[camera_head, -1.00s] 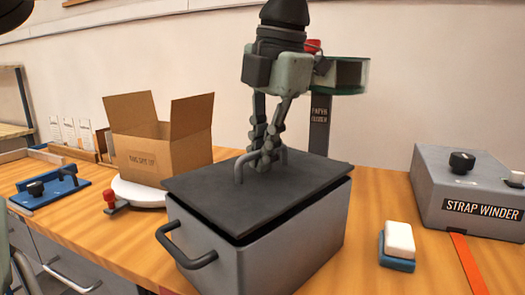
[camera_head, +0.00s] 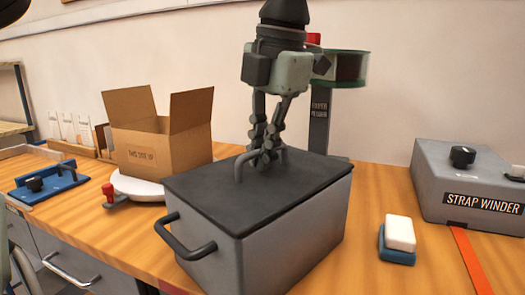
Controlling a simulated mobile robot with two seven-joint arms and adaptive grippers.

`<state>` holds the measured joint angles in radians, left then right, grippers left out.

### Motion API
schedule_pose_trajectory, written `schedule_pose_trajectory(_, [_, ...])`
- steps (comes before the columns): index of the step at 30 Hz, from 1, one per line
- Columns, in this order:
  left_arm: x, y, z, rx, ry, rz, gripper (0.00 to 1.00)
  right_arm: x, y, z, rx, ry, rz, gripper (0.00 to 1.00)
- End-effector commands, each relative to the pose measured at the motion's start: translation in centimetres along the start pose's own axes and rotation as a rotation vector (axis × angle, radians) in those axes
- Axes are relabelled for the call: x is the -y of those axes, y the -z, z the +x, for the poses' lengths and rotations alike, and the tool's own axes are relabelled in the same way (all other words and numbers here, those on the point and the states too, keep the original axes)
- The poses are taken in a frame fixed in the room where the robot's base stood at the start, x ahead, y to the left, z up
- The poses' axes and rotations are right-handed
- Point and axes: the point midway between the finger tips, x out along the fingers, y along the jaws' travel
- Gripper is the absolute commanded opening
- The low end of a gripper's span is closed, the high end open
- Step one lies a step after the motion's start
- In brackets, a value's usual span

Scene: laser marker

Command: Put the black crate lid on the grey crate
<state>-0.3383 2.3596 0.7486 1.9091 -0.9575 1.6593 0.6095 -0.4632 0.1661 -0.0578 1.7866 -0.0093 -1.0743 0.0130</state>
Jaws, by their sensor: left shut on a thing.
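The black crate lid (camera_head: 220,203) lies flat over the top of the grey crate (camera_head: 295,240), its edges close to the crate's rim with no clear gap showing. The crate stands on the wooden bench with a dark side handle (camera_head: 185,240) facing the front left. My left gripper (camera_head: 266,160) points down from above, its fingers shut on the lid's grey handle (camera_head: 240,165). The fingers hide part of that handle.
An open cardboard box (camera_head: 150,155) stands on a white round plate (camera_head: 135,188) behind left. A blue fixture (camera_head: 45,183) lies far left. A white and blue block (camera_head: 398,238) and the strap winder (camera_head: 470,185) are at right.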

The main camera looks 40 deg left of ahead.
Motion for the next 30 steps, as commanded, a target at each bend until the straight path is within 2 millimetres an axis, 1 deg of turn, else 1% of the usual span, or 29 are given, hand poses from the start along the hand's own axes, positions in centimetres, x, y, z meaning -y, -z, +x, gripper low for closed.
schedule_pose_trajectory(8, [0.0,0.0,0.0,0.001,0.000,0.000,0.00,0.0,-0.1,0.1,0.001,-0.001,0.000,0.00])
schedule_pose_trajectory(9, [0.0,0.0,0.0,0.001,0.000,0.000,0.11,0.0,-0.1,0.1,0.001,-0.001,0.000,0.00])
schedule_pose_trajectory(14, [0.0,0.0,0.0,0.001,0.000,0.000,0.31,-0.1,-0.1,0.2,0.001,-0.001,0.000,0.00])
schedule_pose_trajectory(15, [0.0,0.0,0.0,0.001,0.000,0.000,0.33,-0.1,-0.1,0.2,0.001,-0.001,0.000,0.00])
schedule_pose_trajectory(23, [0.0,0.0,-0.1,0.000,0.000,0.000,0.33,-0.2,-0.2,0.2,0.003,-0.003,-0.001,0.00])
schedule_pose_trajectory(30, [-0.4,0.0,-1.9,0.000,-0.001,-0.001,0.33,-0.3,0.2,-1.1,0.002,-0.002,-0.001,0.00])
